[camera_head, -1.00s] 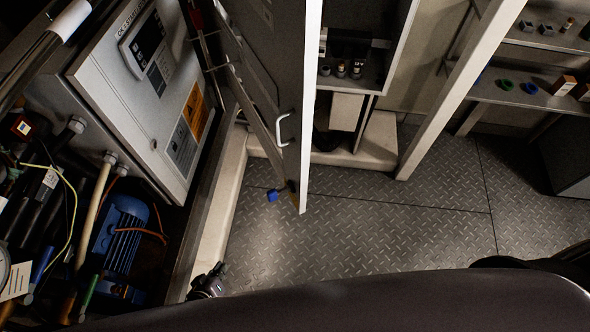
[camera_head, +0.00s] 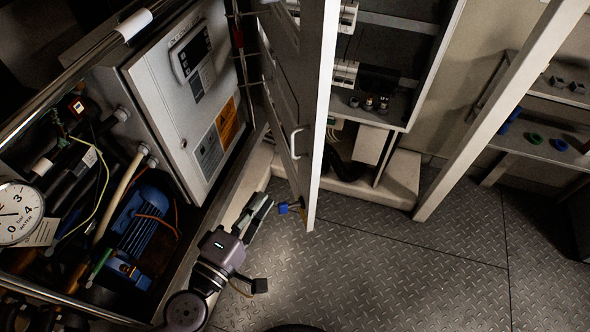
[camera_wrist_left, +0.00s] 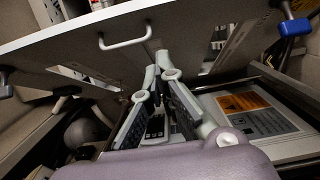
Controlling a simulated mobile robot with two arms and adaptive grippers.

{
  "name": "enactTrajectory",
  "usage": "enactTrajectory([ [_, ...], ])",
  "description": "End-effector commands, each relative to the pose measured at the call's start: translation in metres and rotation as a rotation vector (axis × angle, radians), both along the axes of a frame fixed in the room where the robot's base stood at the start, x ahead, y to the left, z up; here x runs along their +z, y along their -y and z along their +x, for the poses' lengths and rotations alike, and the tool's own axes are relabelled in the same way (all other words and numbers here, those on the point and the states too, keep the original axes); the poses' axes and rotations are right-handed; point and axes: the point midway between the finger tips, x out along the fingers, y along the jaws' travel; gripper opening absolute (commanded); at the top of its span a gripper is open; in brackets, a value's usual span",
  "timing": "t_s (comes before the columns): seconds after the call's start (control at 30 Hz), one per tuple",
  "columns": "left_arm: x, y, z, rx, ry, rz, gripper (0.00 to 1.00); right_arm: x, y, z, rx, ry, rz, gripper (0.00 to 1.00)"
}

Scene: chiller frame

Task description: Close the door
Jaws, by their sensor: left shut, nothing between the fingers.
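The door (camera_head: 325,110) is a tall grey panel with a pale edge, standing open, seen nearly edge-on in the head view. Its white handle (camera_head: 294,143) is on the face turned to the left. The door also shows in the left wrist view (camera_wrist_left: 185,22), with its handle (camera_wrist_left: 125,43) near the top. My left gripper (camera_head: 268,200) is in the head view, just left of the door's lower end, pointing up and right toward it. It is shut and empty, apart from the handle. In the left wrist view its fingers (camera_wrist_left: 158,62) point at the door's face. My right gripper is not in view.
A grey control box (camera_head: 190,100) with a display stands at the left. Below it are a blue motor (camera_head: 140,225), pipes and a gauge (camera_head: 14,212). An upright post (camera_head: 490,110) and shelves are at the right. The checker-plate floor (camera_head: 400,260) is clear.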

Motion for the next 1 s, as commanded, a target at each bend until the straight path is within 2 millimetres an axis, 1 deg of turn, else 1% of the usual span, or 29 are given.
enactTrajectory([
  [0.03,0.006,0.005,0.011,0.004,0.003,-0.003,0.0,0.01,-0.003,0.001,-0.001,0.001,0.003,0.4],
  [0.1,0.006,0.013,0.025,0.002,0.003,-0.003,0.0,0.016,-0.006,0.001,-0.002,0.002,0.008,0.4],
  [0.3,0.005,0.033,0.062,0.001,0.002,-0.001,0.0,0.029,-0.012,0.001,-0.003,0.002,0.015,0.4],
  [0.33,0.004,0.036,0.066,0.0,0.001,0.0,0.0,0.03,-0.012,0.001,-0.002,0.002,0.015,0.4],
  [0.43,0.002,0.053,0.068,-0.001,-0.001,0.0,0.0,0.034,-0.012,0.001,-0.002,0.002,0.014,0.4],
  [0.6,0.001,0.067,0.072,0.0,0.0,0.001,0.0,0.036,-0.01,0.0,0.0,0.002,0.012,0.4],
  [0.73,0.0,0.071,0.073,0.0,0.001,0.003,0.0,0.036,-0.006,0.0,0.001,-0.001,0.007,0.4],
  [1.0,0.0,0.071,0.073,0.0,0.001,0.004,0.0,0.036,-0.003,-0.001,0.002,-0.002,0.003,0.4],
])
